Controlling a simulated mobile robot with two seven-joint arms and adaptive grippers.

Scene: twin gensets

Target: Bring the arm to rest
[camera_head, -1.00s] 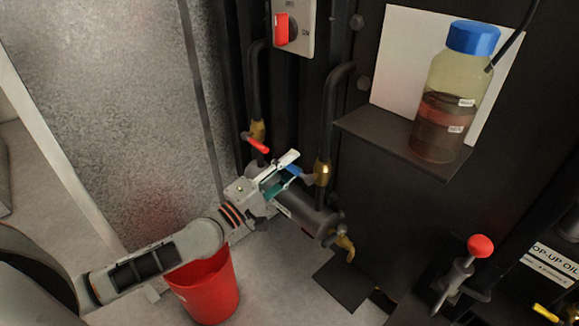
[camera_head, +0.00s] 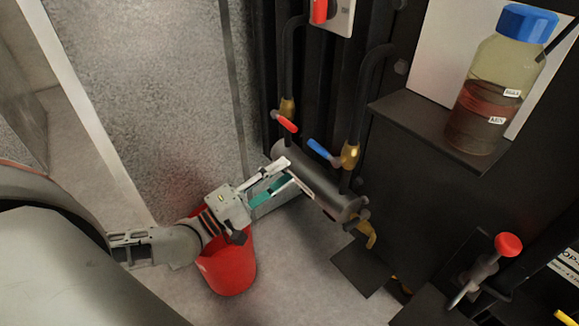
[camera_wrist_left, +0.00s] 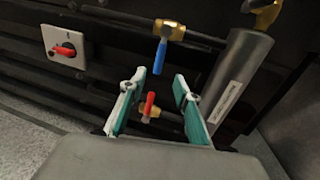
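My left gripper (camera_head: 276,180) reaches in from the left, in front of the dark filter cylinder (camera_head: 322,190) and above the red bucket (camera_head: 230,262). In the left wrist view its two teal-lined fingers (camera_wrist_left: 160,98) stand apart with nothing held between them. The red-handled valve (camera_head: 287,123) and the blue-handled valve (camera_head: 323,152) sit on the pipes just beyond the gripper. In the wrist view the blue handle (camera_wrist_left: 160,57) lies beyond the fingertips, and the red handle (camera_wrist_left: 149,104) shows in the gap between the fingers. My right gripper is not in view.
A bottle of dark fluid with a blue cap (camera_head: 497,80) stands on a black shelf (camera_head: 425,122) at upper right. A red-knobbed lever (camera_head: 507,245) is at lower right. A red rotary switch (camera_head: 321,11) is at the top. Grey floor (camera_head: 305,270) is clear right of the bucket.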

